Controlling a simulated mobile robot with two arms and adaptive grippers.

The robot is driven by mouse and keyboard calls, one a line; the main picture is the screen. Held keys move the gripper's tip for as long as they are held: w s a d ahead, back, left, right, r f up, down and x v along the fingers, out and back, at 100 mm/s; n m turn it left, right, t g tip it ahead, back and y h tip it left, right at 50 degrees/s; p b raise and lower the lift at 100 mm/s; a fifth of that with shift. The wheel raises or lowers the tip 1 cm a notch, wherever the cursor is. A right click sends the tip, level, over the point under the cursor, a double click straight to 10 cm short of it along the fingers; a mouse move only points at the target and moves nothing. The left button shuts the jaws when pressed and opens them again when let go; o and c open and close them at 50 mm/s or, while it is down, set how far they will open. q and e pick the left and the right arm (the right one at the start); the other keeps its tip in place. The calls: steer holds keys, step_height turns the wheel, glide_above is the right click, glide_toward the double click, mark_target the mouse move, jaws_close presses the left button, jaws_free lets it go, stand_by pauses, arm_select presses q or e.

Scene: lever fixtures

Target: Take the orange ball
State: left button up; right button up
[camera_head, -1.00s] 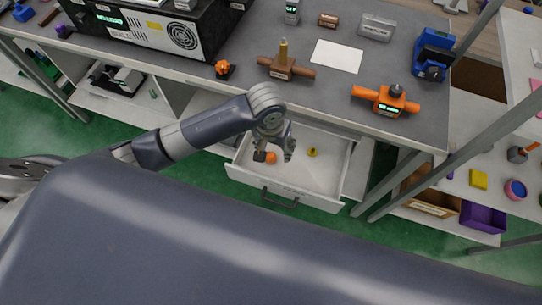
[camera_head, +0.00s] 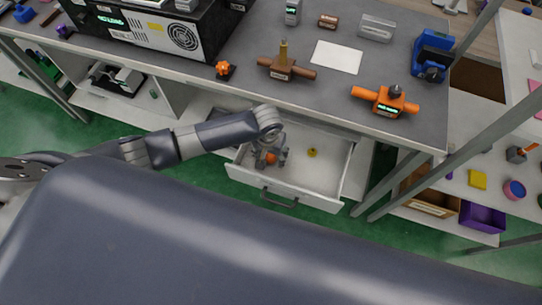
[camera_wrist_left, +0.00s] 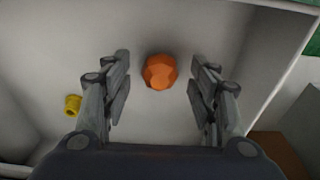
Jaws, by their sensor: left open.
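The orange ball (camera_head: 271,158) lies in the open white drawer (camera_head: 318,190) under the table. In the left wrist view the faceted orange ball (camera_wrist_left: 160,71) sits on the drawer floor, centred between the fingers and a little ahead of their tips. My left gripper (camera_head: 270,160) is inside the drawer at the ball. In the wrist view the left gripper (camera_wrist_left: 160,82) is open, with a finger on each side and a gap between each finger and the ball. My right gripper is not in view.
A small yellow piece (camera_head: 312,153) lies in the drawer, left of the fingers in the wrist view (camera_wrist_left: 73,104). The drawer's walls surround the gripper. The tabletop above holds an orange valve fixture (camera_head: 388,100) and a brown lever fixture (camera_head: 285,68).

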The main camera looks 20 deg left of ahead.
arm_select(q)
steer(key=shift+w+f, duration=0.1)
steer(key=shift+f, duration=0.2)
steer(key=shift+c, duration=0.5)
steer(key=c, duration=0.8)
